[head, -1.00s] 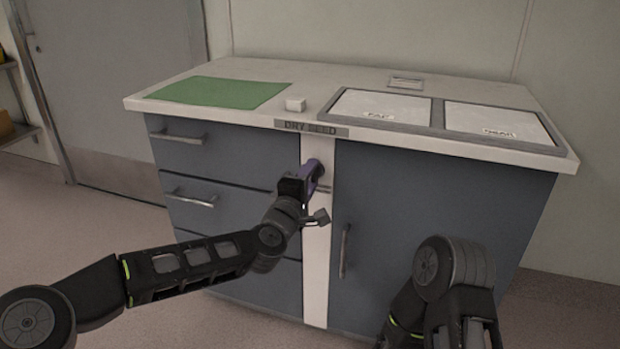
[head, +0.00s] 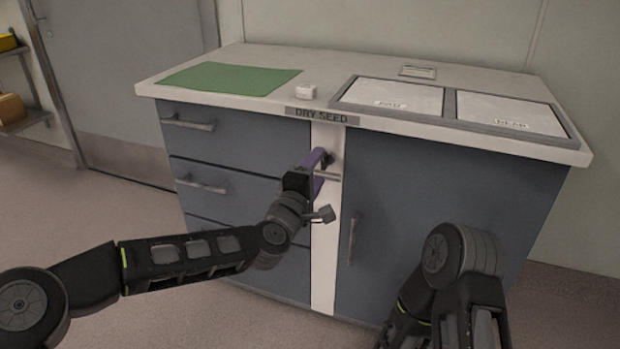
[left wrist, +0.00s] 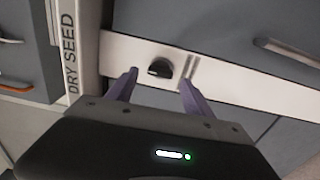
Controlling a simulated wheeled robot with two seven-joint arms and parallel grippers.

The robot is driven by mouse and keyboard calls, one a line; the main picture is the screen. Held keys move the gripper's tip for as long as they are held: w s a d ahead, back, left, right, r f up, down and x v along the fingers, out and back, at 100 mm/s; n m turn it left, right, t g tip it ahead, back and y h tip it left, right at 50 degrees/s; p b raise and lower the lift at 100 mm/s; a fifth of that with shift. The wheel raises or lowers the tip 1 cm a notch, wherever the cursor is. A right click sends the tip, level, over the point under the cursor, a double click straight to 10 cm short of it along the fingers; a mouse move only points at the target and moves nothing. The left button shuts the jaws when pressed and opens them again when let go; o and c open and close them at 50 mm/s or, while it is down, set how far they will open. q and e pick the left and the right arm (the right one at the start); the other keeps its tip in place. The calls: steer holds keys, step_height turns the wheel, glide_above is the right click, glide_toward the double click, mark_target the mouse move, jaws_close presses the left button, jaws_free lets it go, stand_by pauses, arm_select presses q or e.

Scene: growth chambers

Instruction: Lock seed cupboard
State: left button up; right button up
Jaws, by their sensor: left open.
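The seed cupboard (head: 430,220) is a blue-grey door with a vertical bar handle, right of a white strip (head: 325,255) below the DRY SEED label (head: 322,116). The door looks closed. My left gripper (head: 318,160) is in front of the upper strip, its purple fingers open. In the left wrist view a black knob (left wrist: 160,68) sits on the white strip. My open left fingers (left wrist: 159,77) lie to either side of it in the picture; I cannot tell whether they touch it. A silver bar (head: 327,175) shows beside the fingers. My right arm shows at lower right, its gripper out of sight.
Drawers with bar handles (head: 188,124) are left of the strip. Open floor lies at left.

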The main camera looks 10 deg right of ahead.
arm_select(q)
steer(key=v, duration=0.5)
steer(key=shift+s+p, duration=0.1)
steer(key=shift+p, duration=0.3)
arm_select(e)
steer(key=shift+s+r, duration=0.1)
steer(key=shift+r, duration=0.4)
